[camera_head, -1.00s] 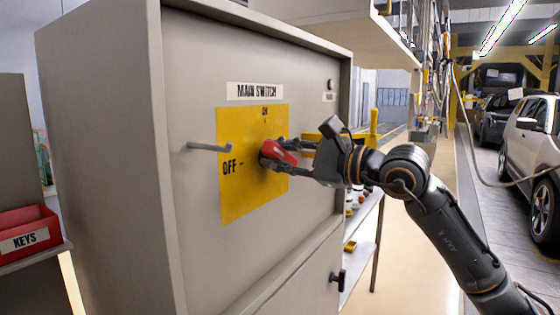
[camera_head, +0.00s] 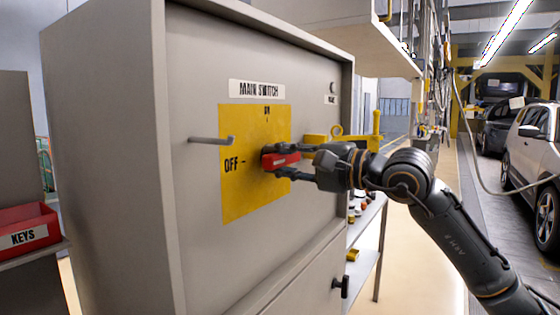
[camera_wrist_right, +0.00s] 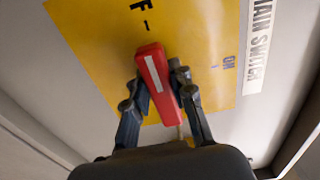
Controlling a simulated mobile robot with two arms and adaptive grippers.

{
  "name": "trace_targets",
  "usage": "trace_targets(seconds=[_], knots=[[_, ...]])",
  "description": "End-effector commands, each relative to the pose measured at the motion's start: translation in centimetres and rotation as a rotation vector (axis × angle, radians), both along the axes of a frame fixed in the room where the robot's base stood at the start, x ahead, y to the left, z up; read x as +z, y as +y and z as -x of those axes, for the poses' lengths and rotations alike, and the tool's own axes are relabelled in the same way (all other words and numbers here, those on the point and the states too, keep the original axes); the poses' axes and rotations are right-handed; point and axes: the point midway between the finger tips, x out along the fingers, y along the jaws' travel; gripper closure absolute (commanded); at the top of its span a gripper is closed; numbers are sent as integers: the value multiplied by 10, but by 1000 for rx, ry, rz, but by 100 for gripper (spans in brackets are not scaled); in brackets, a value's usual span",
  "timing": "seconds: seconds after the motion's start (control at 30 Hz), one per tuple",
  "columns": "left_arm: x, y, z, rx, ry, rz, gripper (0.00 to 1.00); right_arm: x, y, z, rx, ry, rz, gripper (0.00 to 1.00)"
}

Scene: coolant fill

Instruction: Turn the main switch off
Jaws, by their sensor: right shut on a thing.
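The main switch has a red handle (camera_head: 281,160) on a yellow plate (camera_head: 240,200) with OFF at the left and ON at the top. The handle now lies nearly level, in line with the OFF mark. In the right wrist view the red handle (camera_wrist_right: 156,75) shows a white stripe, and its end is close to the OFF dash, slightly tilted from it. My right gripper (camera_head: 274,160) is shut on the handle, with a finger on each side. It also shows in the right wrist view (camera_wrist_right: 157,84). My left gripper is not in view.
The plate is on a grey cabinet (camera_head: 190,80) with a metal hook (camera_head: 212,140) left of the switch. A red KEYS bin (camera_head: 28,225) stands at the far left. A shelf (camera_head: 366,262) with small items is behind the cabinet at the right.

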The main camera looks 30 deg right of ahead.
Motion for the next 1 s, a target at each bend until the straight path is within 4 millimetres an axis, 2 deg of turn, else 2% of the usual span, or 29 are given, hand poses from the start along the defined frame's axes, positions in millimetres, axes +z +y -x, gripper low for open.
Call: trace_targets(seconds=[0.37, 0.4, 0.5, 0.83, 1.0], knots=[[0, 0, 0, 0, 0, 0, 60, -1, 0, -1, -2, -1, 10, 100], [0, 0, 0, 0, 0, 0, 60, -1, 0, -1, -2, -1, 10, 68], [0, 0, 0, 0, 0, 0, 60, -1, 0, 0, -2, -1, 8, 53], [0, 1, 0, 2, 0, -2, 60, 0, -2, 2, -2, -4, 6, 53], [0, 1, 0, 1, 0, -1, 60, -1, -13, 18, -5, -3, 7, 53]])
